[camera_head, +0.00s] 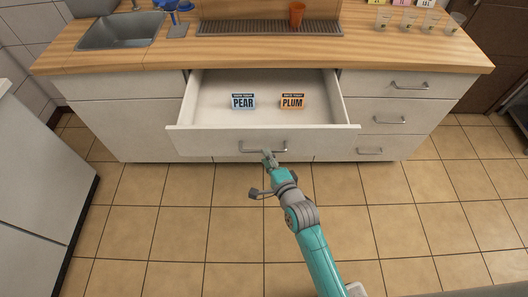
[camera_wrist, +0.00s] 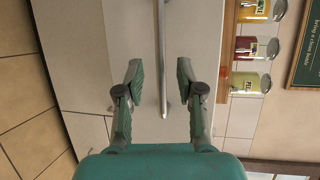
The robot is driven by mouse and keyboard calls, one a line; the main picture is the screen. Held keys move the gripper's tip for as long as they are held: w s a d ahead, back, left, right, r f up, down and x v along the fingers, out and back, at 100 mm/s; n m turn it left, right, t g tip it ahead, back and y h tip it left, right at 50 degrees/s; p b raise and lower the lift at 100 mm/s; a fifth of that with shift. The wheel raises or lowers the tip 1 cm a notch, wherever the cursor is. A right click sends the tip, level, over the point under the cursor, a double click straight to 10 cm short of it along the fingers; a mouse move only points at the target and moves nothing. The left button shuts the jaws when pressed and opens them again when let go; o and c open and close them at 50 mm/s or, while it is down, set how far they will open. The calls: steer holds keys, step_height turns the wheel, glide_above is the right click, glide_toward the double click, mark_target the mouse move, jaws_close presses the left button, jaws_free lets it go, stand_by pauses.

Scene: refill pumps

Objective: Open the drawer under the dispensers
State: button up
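The wide middle drawer (camera_head: 262,143) under the counter is pulled well out, and its pale interior shows. Its bar handle (camera_head: 263,150) is on the front panel and also runs upright in the wrist view (camera_wrist: 162,50). My gripper (camera_head: 270,157) is at the handle, just in front of the drawer face. In the wrist view my gripper (camera_wrist: 159,75) is open, with one finger on each side of the handle and a gap to each. The dispensers, a yellow (camera_wrist: 252,9), a red (camera_wrist: 256,48) and a green one (camera_wrist: 251,83), show at the right there.
A blue PEAR box (camera_head: 243,102) and an orange PLUM box (camera_head: 292,102) lie inside the drawer. An orange cup (camera_head: 297,13) stands on the drip grate (camera_head: 225,28). A sink (camera_head: 120,31) is at left, several cups at right. The tiled floor (camera_head: 180,215) is clear.

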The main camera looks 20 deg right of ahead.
steer(key=s+r, duration=0.1)
steer(key=s, duration=0.7)
steer(key=shift+d+r, duration=0.25)
steer(key=shift+d, duration=0.1)
steer(key=s+d+n+h, duration=0.1)
steer(key=s+n, duration=0.7)
steer(key=s, duration=1.1)
steer(key=s+r+n, duration=0.4)
steer(key=s+n, duration=0.1)
steer(key=s, duration=0.2)
steer(key=s+r+n+g, duration=0.1)
steer(key=s+r+n, duration=0.3)
steer(key=s, duration=0.3)
steer(key=shift+s+d+n, duration=0.15)
steer(key=shift+d+n, duration=0.15)
steer(key=shift+n, duration=0.1)
